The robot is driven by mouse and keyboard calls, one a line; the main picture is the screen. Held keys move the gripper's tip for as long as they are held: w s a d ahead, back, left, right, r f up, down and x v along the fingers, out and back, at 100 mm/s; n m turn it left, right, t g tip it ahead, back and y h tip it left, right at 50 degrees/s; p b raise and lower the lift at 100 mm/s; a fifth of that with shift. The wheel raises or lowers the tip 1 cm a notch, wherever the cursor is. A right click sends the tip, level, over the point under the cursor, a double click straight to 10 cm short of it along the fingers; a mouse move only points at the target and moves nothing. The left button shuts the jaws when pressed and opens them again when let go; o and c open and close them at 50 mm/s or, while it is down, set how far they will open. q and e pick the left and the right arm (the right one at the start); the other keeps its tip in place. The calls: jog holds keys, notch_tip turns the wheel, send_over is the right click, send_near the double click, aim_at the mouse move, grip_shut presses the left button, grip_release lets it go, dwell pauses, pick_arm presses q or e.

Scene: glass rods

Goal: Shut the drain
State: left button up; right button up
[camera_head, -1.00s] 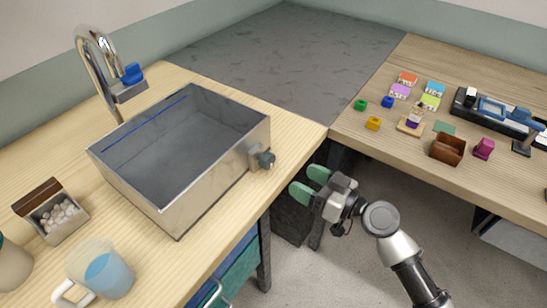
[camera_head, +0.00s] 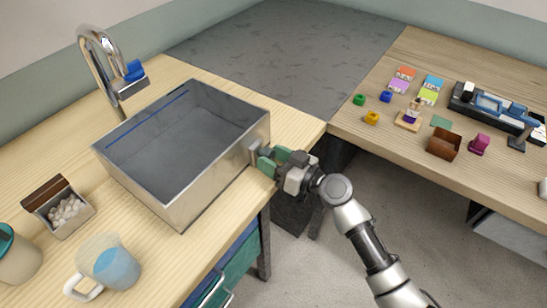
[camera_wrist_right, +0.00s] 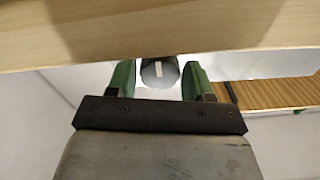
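A grey metal sink basin (camera_head: 215,180) stands on the wooden counter. A dark round drain knob (camera_head: 265,151) sticks out from a plate on its right wall, partly hidden by my right gripper (camera_head: 272,162). In the right wrist view the knob (camera_wrist_right: 158,72), with a white mark on its end, lies between the two green fingers of the right gripper (camera_wrist_right: 158,80). The fingers are open, with a visible gap at the left of the knob. The drain opening cannot be made out. My left gripper is not in view.
A faucet with a blue part (camera_head: 134,70) stands behind the basin. A jug of blue liquid (camera_head: 108,263) and a box of white pieces (camera_head: 60,205) are on its left. The counter edge is close to the right gripper. A second table (camera_head: 480,185) holds small colored items.

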jog(key=c, duration=0.5)
jog(key=shift+c, duration=0.2)
jog(key=shift+m, duration=0.4)
jog(key=m+b, duration=0.1)
jog(key=m, duration=0.5)
jog(key=shift+m, duration=0.3)
jog(key=m, duration=0.4)
jog(key=shift+r+m, duration=0.1)
jog(key=shift+m, duration=0.2)
jog(key=m+p, duration=0.2)
jog(key=m, duration=0.3)
jog(key=shift+m, duration=0.4)
